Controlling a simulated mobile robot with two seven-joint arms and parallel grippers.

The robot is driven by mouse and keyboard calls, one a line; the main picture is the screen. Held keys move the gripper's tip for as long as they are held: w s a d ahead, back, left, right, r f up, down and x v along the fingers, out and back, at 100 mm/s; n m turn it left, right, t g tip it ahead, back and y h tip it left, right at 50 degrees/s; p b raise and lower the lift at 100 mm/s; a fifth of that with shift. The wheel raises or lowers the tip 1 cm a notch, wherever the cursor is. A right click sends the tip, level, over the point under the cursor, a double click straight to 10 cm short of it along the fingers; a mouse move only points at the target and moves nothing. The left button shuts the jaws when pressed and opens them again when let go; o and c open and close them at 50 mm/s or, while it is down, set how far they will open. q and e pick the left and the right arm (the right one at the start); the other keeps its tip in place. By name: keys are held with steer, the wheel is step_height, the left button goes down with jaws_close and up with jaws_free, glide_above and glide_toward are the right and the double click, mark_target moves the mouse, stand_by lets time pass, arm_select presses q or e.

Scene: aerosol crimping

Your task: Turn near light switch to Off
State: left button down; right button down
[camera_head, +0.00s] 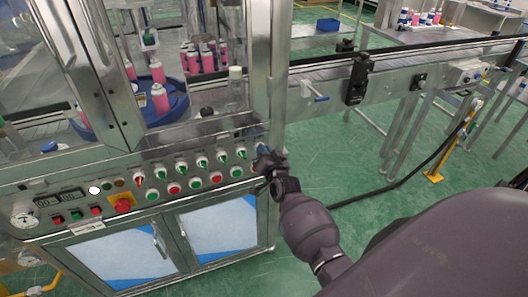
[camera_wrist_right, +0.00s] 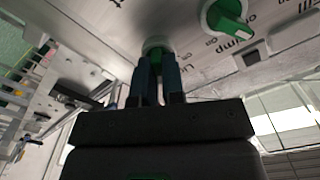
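My right gripper (camera_head: 264,163) is at the right end of this row and covers the end switch in the head view. In the right wrist view a green switch knob (camera_wrist_right: 157,54) sits between the two dark fingers of my right gripper (camera_wrist_right: 156,72), which are close together around it. My left gripper is not in view.
Beside the held knob is another green switch (camera_wrist_right: 226,16) labelled Pump. A red emergency button (camera_head: 122,203) and round push buttons sit lower on the panel. A conveyor (camera_head: 400,70) extends right from the machine.

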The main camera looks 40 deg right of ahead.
stand_by(0.3)
steer(key=shift+a+n+p, duration=0.15)
steer(key=shift+n+p, duration=0.75)
steer(key=shift+n, duration=2.1)
steer(key=shift+a+n+p, duration=0.15)
steer(key=shift+n+p, duration=0.7)
steer(key=shift+n, duration=2.15)
steer(key=c, duration=1.2)
jaws_free()
